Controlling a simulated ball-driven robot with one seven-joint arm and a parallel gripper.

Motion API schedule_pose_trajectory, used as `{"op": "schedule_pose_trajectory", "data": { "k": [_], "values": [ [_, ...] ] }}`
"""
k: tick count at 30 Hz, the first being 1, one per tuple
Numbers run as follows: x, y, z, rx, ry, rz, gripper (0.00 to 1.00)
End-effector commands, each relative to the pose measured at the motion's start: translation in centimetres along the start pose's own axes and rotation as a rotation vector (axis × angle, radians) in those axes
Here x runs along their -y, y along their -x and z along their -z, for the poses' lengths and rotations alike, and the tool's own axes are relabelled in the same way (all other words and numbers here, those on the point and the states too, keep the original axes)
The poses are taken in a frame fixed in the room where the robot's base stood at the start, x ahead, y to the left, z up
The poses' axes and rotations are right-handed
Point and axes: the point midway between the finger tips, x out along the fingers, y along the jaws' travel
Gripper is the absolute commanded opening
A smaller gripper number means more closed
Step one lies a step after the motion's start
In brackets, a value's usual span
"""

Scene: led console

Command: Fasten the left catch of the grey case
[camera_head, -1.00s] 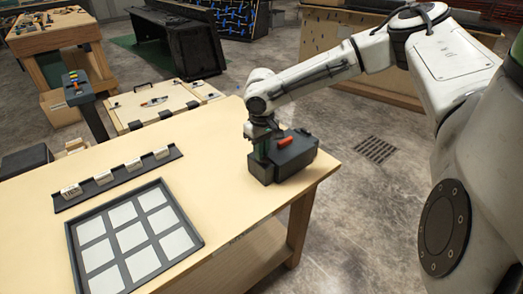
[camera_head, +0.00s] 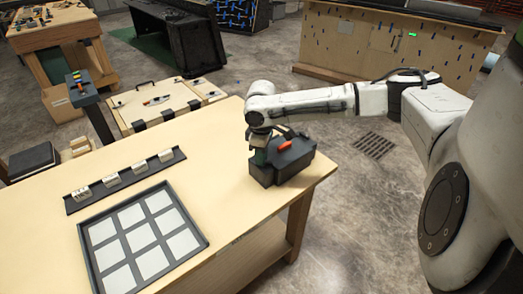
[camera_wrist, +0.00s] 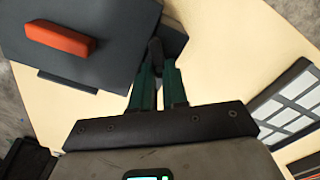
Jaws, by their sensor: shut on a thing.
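The dark grey case (camera_head: 290,168) stands near the right end of the pale table (camera_head: 190,130), with an orange handle (camera_head: 284,146) on its lid. My gripper (camera_head: 259,158) reaches down at the case's left end. In the wrist view the case lid (camera_wrist: 85,25) fills the upper left, with the orange handle (camera_wrist: 60,39). The green fingers of my gripper (camera_wrist: 157,78) are shut on a small dark piece, the left catch (camera_wrist: 155,52), at the case's edge. The fingers hide part of the catch, so its exact angle cannot be told.
A dark tray with pale squares (camera_head: 143,240) lies at the table's front left. A dark rail with several white blocks (camera_head: 125,180) lies behind it. The table between these and the case is clear. The table's right edge is close beside the case.

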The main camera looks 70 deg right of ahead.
Motion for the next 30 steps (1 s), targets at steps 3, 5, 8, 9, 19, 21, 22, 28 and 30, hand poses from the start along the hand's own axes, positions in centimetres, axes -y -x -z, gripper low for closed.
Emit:
{"op": "schedule_pose_trajectory", "data": {
  "k": [3,5,8,9,19,21,22,28,30],
  "values": [
    [0.13,0.24,0.01,-0.001,0.109,0.003,0.00],
    [0.14,0.20,0.01,-0.001,0.166,0.003,0.00],
    [0.15,0.17,-0.01,-0.002,0.261,0.002,0.00],
    [0.17,0.13,-0.03,-0.001,0.299,0.002,0.00],
    [0.28,0.04,-0.09,-0.001,0.607,0.002,0.00],
    [0.26,0.05,-0.09,-0.001,0.666,0.001,0.00],
    [0.26,0.05,-0.09,-0.001,0.691,0.000,0.00],
    [0.29,0.02,-0.13,-0.001,0.829,0.000,0.00],
    [0.29,0.03,-0.14,-0.001,0.865,0.000,0.00]
  ]
}}
